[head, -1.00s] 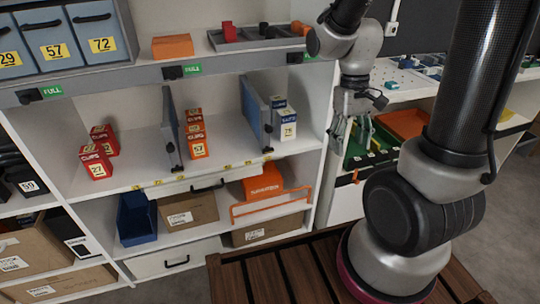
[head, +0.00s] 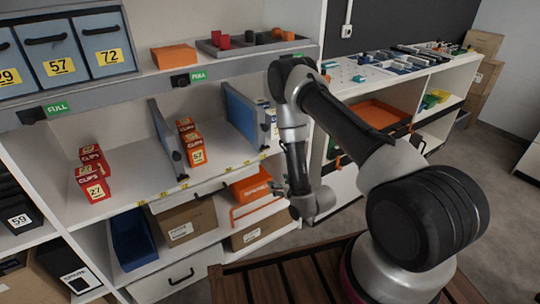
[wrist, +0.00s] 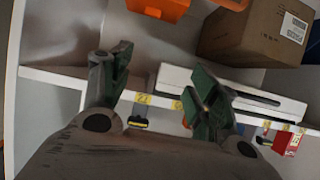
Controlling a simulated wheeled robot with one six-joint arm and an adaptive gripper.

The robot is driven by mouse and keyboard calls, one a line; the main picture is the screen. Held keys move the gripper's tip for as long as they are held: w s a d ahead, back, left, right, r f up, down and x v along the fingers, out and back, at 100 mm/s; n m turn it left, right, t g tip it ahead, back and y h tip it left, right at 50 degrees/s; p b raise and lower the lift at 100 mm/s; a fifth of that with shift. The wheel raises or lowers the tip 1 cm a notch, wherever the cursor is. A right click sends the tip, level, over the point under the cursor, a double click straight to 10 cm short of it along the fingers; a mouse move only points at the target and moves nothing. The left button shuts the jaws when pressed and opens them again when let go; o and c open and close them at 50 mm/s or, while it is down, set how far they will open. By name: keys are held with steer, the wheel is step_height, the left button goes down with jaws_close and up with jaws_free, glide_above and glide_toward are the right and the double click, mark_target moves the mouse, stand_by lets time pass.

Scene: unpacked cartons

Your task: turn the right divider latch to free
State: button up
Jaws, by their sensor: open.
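The right divider (head: 242,110) is a blue-grey upright panel on the middle shelf. Its small black latch (head: 264,147) sits at the panel's front lower edge by the shelf lip; its turn position is too small to tell. In the wrist view, which looks upside down, a dark latch with a yellow part (wrist: 138,121) shows by the shelf edge, between my fingers in the picture. My gripper (head: 290,190) hangs in front of the shelf, below and right of the latch, apart from it. In the wrist view its green-padded fingers (wrist: 163,75) are spread and empty.
The left divider (head: 166,137) stands left, with red cartons (head: 92,172) and orange-red cartons (head: 191,142) on the shelf. Below are a blue bin (head: 133,238), a brown carton (head: 186,222) and an orange box (head: 250,186). A white counter (head: 395,70) is at right.

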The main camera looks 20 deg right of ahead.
mark_target(266, 149)
step_height(266, 149, up, 10)
steer(key=w+t+y, duration=0.1)
steer(key=w+t, duration=0.2)
steer(key=t, duration=0.2)
steer(key=x, duration=0.7)
steer(key=shift+w+a, duration=0.1)
steer(key=shift+a, duration=0.25)
steer(key=c, duration=1)
